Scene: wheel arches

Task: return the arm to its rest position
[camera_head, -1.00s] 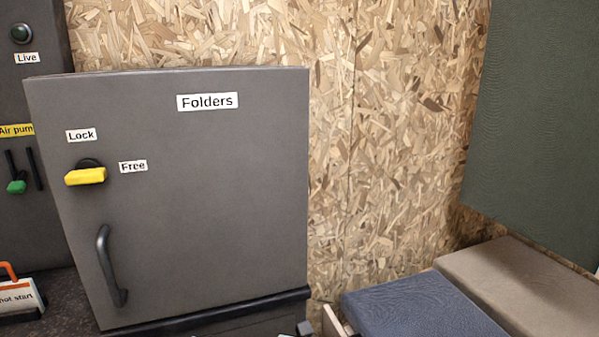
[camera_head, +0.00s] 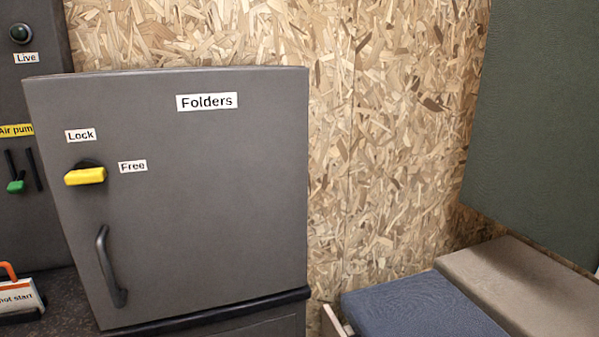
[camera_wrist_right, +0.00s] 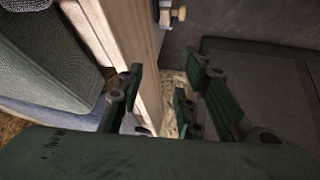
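My right gripper (camera_wrist_right: 160,95) shows in the right wrist view, its two dark green fingers apart with nothing between them. Beyond the fingers are a pale wooden board (camera_wrist_right: 125,45) and a strip of chipboard. Neither of my arms shows in the head view, and my left gripper is in no frame.
A grey cabinet marked Folders (camera_head: 200,220) has a yellow latch (camera_head: 85,176) and a dark handle (camera_head: 110,265). An orange-handled box (camera_head: 15,300) stands at lower left. Blue (camera_head: 420,305) and beige cushions (camera_head: 520,285) lie at lower right, before a chipboard wall (camera_head: 385,150).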

